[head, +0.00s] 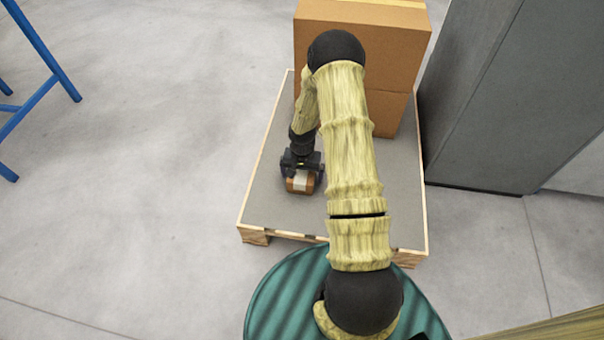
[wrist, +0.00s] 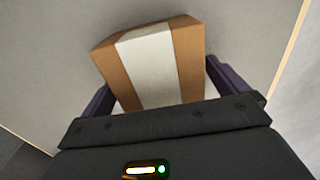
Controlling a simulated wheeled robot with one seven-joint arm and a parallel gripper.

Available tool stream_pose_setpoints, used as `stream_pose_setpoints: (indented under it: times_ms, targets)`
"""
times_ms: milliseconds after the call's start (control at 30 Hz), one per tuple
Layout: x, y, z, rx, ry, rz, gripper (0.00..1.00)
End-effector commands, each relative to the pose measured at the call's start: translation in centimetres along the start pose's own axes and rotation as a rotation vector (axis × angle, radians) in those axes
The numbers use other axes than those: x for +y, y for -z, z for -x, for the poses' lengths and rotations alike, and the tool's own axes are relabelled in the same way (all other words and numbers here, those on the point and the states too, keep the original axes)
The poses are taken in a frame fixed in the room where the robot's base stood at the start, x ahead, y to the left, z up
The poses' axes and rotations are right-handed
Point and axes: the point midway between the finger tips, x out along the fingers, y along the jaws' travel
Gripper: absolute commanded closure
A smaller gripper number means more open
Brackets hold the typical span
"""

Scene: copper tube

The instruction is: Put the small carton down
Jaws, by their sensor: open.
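The small carton (head: 300,182) is brown with a pale band of tape. It appears to rest on the grey top of a low wooden-edged pallet (head: 268,200). In the wrist view the carton (wrist: 155,62) sits between the two dark fingers, with its tape band facing the camera. My gripper (head: 303,175) is at the carton, its fingers on either side. In the wrist view my gripper (wrist: 158,95) is open, with a slight gap showing at the right finger. The carton's underside is hidden.
Large stacked cardboard boxes (head: 385,60) stand at the back of the pallet. A grey cabinet (head: 495,100) stands to the right. Blue metal legs (head: 45,50) show at the upper left. The pallet top around the carton is clear, and the floor at left is open.

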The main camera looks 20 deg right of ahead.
Motion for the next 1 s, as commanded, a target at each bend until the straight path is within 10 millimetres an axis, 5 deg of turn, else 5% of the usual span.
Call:
stream_pose_setpoints:
  times_ms: [733,1000]
  targets:
    - [0.0,0.1,10.8,0.002,0.0,0.0,0.01]
    - [0.0,0.0,12.2,0.0,0.0,0.0,0.01]
